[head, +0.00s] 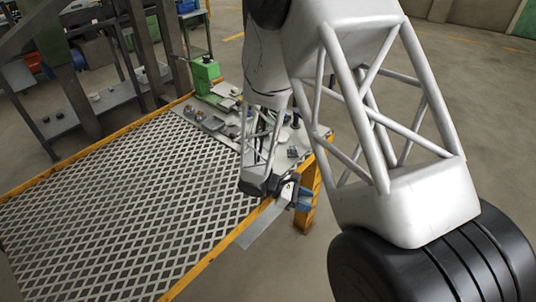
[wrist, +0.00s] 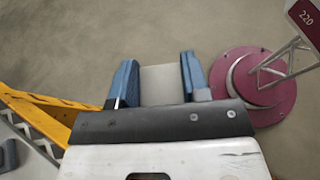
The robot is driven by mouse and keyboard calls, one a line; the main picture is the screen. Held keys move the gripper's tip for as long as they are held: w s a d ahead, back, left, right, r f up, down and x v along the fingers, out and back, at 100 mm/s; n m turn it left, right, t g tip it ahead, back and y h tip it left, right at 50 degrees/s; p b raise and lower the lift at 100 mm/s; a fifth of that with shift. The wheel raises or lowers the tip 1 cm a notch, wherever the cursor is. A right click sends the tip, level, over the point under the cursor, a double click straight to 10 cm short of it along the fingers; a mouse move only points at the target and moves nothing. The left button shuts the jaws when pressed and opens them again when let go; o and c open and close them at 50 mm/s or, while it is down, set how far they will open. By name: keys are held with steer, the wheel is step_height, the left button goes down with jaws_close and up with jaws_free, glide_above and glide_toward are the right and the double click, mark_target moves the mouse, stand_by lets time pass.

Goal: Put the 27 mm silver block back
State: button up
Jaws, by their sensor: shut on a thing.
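My gripper (head: 296,197) is beyond the right orange edge of the mesh table in the head view. In the wrist view its two blue fingers (wrist: 158,66) are shut on a plain silver-grey block (wrist: 163,86), which sits between them. The block's size cannot be read. Below it only the bare floor shows. In the head view I cannot make out the block apart from the fingers. Several small metal pieces (head: 292,152) lie on the grey surface at the table's far end, partly hidden by my arm.
The mesh table (head: 110,200) has a raised orange rim (head: 185,280). A flat grey plate (head: 262,226) juts out beside its right edge. A green machine (head: 205,75) stands at the far end.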

steer(key=shift+w+a+r+n+t+y, duration=0.65)
steer(key=shift+w+a+n+t, duration=0.6)
steer(key=shift+w+n+t, duration=0.75)
steer(key=shift+w+a+r+n+t+y, duration=0.4)
steer(key=shift+w+a+r+n+t, duration=0.45)
steer(key=shift+w+a+n+t, duration=1.05)
steer(key=shift+w+a+r+n+t+y, duration=0.65)
steer(key=shift+w+n+t, duration=0.9)
steer(key=shift+n+t, duration=1.05)
steer(key=shift+w+d+r+m+t, duration=0.1)
steer(key=shift+w+m+t, duration=0.05)
steer(key=shift+m+t, duration=0.15)
steer(key=w, duration=0.5)
steer(key=w+a+f, duration=0.1)
steer(key=w, duration=0.4)
steer(key=w+a, duration=0.1)
steer(key=w, duration=0.4)
steer(key=shift+w+f, duration=0.25)
steer(key=shift+w, duration=0.05)
steer(key=shift+f, duration=0.1)
steer(key=shift+f, duration=1.65)
steer(key=shift+f, duration=0.15)
